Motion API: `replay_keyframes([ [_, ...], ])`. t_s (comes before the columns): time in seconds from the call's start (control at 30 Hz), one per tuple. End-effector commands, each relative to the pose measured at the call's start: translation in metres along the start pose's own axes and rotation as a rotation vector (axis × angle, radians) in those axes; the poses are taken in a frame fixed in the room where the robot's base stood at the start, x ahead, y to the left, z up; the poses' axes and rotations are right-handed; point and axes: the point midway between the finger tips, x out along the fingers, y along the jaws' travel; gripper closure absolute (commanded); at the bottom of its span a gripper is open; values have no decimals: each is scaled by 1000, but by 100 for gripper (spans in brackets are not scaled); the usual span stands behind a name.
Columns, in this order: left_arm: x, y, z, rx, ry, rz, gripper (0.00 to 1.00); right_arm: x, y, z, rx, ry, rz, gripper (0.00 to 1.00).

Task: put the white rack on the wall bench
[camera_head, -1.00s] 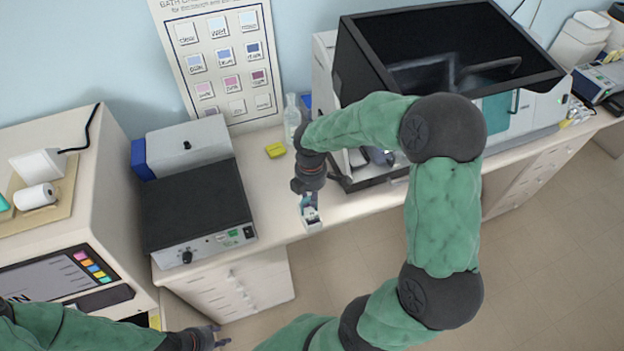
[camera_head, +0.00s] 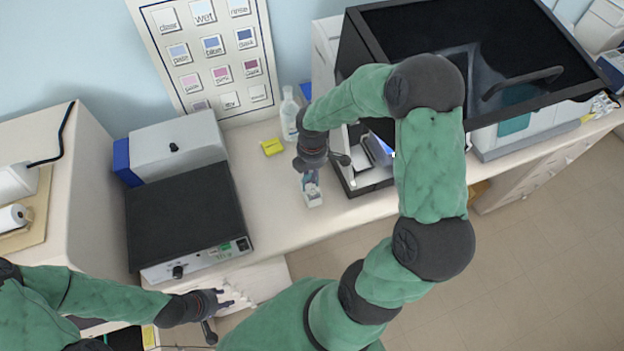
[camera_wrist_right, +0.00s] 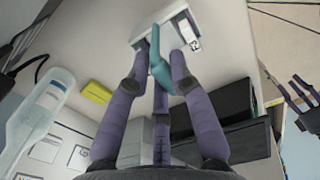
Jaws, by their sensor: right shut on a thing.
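The white rack (camera_head: 313,197) has a teal handle and hangs below my right gripper (camera_head: 311,172), over the wall bench. In the right wrist view the rack (camera_wrist_right: 186,22) shows beyond the fingers of the right gripper (camera_wrist_right: 158,72), which are shut on its teal handle. The wall bench (camera_head: 268,205) is a long pale counter along the wall. I cannot tell whether the rack's underside touches the bench top. My left gripper (camera_head: 222,299) is empty, its fingers apart, in front of the bench at lower left.
A black-topped device (camera_head: 185,215) stands left of the rack. A yellow block (camera_head: 272,146) and a clear bottle (camera_head: 289,115) stand behind it. A large dark-hooded machine (camera_head: 470,70) is close on the right. Bare bench lies between device and rack.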

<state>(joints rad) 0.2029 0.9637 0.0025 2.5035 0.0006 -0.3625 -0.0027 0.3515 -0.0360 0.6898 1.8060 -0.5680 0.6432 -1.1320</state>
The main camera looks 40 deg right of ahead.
Motion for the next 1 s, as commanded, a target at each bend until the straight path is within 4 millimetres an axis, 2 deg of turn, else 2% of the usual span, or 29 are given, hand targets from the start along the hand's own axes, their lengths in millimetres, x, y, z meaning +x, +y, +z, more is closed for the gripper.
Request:
replay_keyframes([
  [0.17, 1, 0, 0, 0, 0, 0, 60, 13, 0, 0, 1, 1, 1, 100],
  [0.37, 2, -1, 0, 0, 0, 0, 60, 38, 0, 0, 1, 0, 0, 100],
  [0.77, 6, -2, 0, 0, 0, 0, 60, 43, 1, 0, 0, 1, 2, 100],
  [0.8, 5, -2, 0, 0, 0, 0, 60, 43, 0, 0, 0, 1, 1, 72],
  [0.87, 5, -2, 0, 0, 0, 0, 60, 42, 0, 0, 0, 1, 1, 55],
  [1.0, 5, -2, 0, 0, 0, 0, 60, 42, 0, 0, 0, 1, 1, 54],
])
